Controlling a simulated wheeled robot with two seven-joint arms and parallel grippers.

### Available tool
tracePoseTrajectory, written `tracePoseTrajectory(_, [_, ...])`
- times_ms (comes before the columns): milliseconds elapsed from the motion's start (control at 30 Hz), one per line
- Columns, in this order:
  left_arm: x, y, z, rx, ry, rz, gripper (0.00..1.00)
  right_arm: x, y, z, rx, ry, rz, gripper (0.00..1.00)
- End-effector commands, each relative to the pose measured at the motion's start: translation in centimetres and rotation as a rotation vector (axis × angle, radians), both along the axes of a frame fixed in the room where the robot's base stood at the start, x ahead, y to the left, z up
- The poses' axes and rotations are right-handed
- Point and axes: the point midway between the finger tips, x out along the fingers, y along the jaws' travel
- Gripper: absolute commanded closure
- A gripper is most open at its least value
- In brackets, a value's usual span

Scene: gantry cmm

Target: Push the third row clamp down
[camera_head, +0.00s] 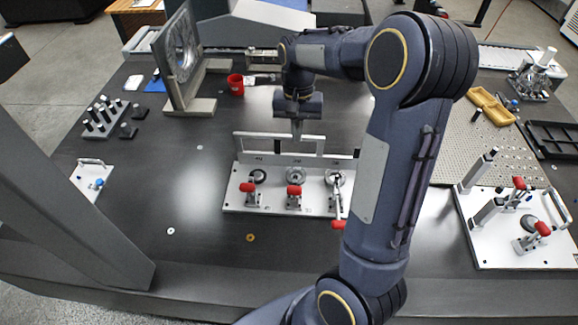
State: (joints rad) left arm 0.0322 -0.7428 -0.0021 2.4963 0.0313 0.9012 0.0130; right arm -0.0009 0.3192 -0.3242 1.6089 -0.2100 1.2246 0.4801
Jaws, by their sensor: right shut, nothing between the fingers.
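A white fixture plate (275,207) stands mid-table with three toggle clamps in a row. The left clamp (248,188) and middle clamp (294,191) have red grips over the plate. The third clamp (338,222), at the right, differs: its lever reaches toward the front, with its red grip at the plate's front edge. My right gripper (297,134) points down at the fixture's upright back frame (253,151), near its middle. It is shut and empty, apart from the third clamp. Whether it touches the frame is unclear. My right arm passes close beside the third clamp. My left gripper is out of view.
A red mug (236,84) and a large round-faced stand (177,60) are behind left. A second clamp plate (503,250) stands at the right, beside a perforated board (470,150). Black pegs (103,115) stand at the left. The table front left of the fixture is mostly clear.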

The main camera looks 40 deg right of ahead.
Motion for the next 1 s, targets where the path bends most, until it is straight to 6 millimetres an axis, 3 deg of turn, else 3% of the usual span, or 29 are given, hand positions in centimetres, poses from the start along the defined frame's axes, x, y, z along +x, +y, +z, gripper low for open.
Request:
tracePoseTrajectory(500, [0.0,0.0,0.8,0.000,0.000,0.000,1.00,-1.1,0.8,-9.8,0.003,0.004,0.003,1.00])
tracePoseTrajectory(733, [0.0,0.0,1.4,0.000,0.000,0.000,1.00,-2.9,2.4,-11.5,0.004,0.001,0.003,1.00])
tracePoseTrajectory(1000, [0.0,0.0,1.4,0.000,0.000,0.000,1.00,-3.2,2.7,-11.9,0.002,-0.002,0.002,1.00])
